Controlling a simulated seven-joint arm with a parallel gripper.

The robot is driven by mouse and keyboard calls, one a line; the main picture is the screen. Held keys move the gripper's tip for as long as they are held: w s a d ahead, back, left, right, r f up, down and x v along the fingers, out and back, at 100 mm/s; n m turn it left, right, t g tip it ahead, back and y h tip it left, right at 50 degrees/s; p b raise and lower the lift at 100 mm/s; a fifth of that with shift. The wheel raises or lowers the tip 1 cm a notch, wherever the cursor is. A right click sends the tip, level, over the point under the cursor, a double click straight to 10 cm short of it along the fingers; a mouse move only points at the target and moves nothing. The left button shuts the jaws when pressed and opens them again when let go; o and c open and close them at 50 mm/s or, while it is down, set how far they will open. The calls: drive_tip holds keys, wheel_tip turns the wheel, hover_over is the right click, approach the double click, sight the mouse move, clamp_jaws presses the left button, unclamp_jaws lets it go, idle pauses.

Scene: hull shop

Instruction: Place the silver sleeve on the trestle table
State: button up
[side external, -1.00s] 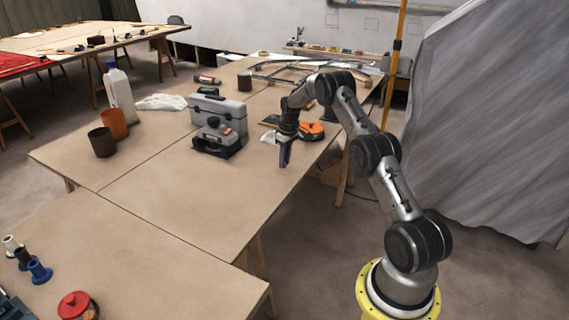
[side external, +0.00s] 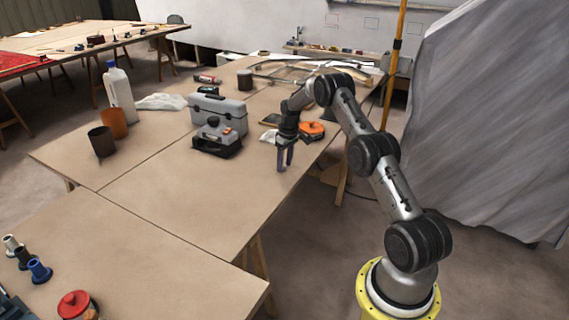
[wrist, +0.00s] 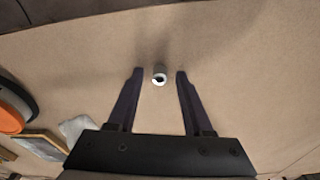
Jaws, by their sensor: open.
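A small silver sleeve (wrist: 160,76) with a bright rim around a dark hole shows in the wrist view, between the tips of my fingers, over the tan top of the trestle table. My gripper (side external: 284,168) is open and points down near the table's right edge. In the wrist view its two dark fingers (wrist: 158,76) stand apart, with a gap on each side of the sleeve. The trestle table (side external: 170,203) lies below the gripper. I cannot make out the sleeve clearly in the side view.
A grey toolbox (side external: 217,112) and a dark device (side external: 217,138) stand left of my gripper. An orange round tool (side external: 311,131) is behind it. Pale, black and blue (side external: 39,271) flanged pieces and a red-lidded jar (side external: 75,305) stand at the front left. The table's middle is clear.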

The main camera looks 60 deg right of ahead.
wheel_tip(320, 180, up, 12)
drive_tip(key=s, duration=0.1)
drive_tip(key=s+a+r+n+t, duration=0.1)
drive_tip(key=s+a+r, duration=0.3)
drive_tip(key=a+r, duration=0.65)
drive_tip(key=s+a+r+t, duration=0.1)
drive_tip(key=s+a+r, duration=0.2)
drive_tip(key=a+r, duration=0.7)
drive_tip(key=s+a+t, duration=0.1)
drive_tip(key=s+a, duration=1.1)
drive_tip(key=a, duration=0.1)
drive_tip(key=s+a+f, duration=0.2)
drive_tip(key=s, duration=0.3)
drive_tip(key=s+a+f+n+t, duration=0.1)
drive_tip(key=s+a+f, duration=0.2)
drive_tip(key=s, duration=0.3)
